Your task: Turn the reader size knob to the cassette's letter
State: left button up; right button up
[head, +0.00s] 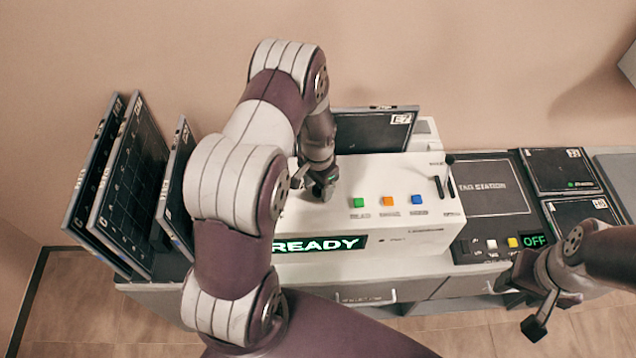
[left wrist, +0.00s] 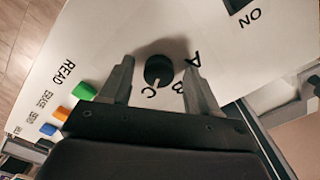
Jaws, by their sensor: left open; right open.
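The white reader (head: 400,185) shows a lit READY display (head: 318,244). A dark cassette (head: 365,132) with an E7-like label stands at its back; I cannot read a size letter on it. The black size knob (left wrist: 158,70) shows in the left wrist view, with letters A, B and C around it. Its pale pointer mark is toward C. My left gripper (left wrist: 159,68) is open, with one finger on each side of the knob; contact is unclear. In the head view my left gripper (head: 322,186) hides the knob. My right gripper (head: 527,300) is open and empty at the lower right.
Green (head: 360,202), orange (head: 387,201) and blue (head: 416,200) buttons sit right of my left gripper. Several cassettes (head: 130,185) stand upright at the left. The tag station (head: 488,190) shows OFF, with dark panels (head: 560,172) beside it.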

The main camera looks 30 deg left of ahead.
pick_arm(q)
jog(key=shift+d, duration=0.1)
jog(key=shift+c, duration=1.2)
jog(key=c, duration=0.8)
jog(key=n+b, duration=0.1)
jog(key=n, duration=0.4)
jog(key=shift+f+n, duration=0.1)
jog(key=shift+n, duration=0.2)
jog(key=n+b, duration=0.1)
jog(key=n, duration=0.4)
jog(key=shift+n, duration=0.7)
